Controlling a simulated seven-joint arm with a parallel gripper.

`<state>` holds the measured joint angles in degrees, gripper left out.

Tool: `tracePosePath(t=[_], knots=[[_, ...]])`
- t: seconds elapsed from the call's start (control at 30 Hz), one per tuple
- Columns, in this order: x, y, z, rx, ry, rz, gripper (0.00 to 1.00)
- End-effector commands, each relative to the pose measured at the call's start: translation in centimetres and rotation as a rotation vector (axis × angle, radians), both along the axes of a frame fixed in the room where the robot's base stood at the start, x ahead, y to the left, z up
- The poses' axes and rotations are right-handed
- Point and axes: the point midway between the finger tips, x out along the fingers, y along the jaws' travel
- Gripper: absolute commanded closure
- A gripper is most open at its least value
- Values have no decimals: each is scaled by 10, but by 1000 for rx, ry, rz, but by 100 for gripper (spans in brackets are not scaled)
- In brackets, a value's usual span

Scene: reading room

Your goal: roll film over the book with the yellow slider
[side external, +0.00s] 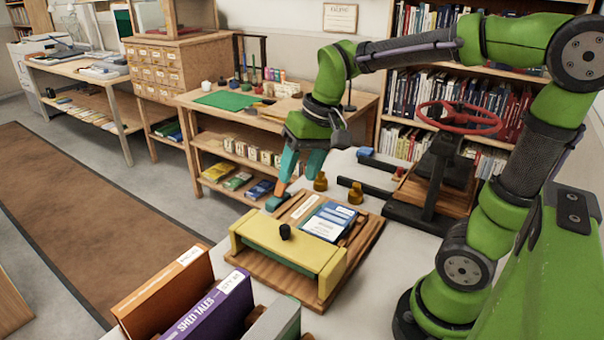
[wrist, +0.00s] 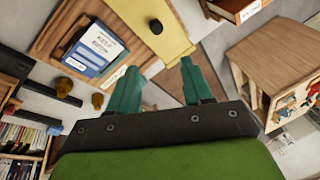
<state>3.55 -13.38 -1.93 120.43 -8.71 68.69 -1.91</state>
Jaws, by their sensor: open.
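The yellow slider (side external: 287,248) lies across the near part of a wooden board (side external: 262,271), with a black knob (side external: 285,231) on its top. The blue book (side external: 331,220) with a white label lies flat on the board behind the slider. In the wrist view the book (wrist: 95,48) is at upper left and the slider (wrist: 155,25) is at the top, with its knob (wrist: 156,26). My gripper (side external: 278,196) is open, above the far left edge of the board, apart from the slider. Its teal fingers (wrist: 160,82) show empty in the wrist view. I cannot make out the film.
Upright books, one orange (side external: 168,292) and one purple (side external: 212,312), stand at the near left of the table. Two brass weights (side external: 356,193) stand behind the board. A press with a red wheel (side external: 459,117) stands at the back right.

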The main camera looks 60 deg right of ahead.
Motion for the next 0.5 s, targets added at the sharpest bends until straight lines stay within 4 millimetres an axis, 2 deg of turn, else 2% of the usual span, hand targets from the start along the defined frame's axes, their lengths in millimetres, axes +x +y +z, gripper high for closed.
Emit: tracePosePath(t=[0.03, 0.1, 0.3, 0.4, 0.5], knots=[[15, -8, -2, 4, 74, -19, 50], [32, -17, -3, 12, 176, -49, 50], [71, -38, -3, 52, 458, -167, 50], [80, -38, 8, 80, 538, -220, 50], [80, -33, 25, 108, 568, -250, 50]])
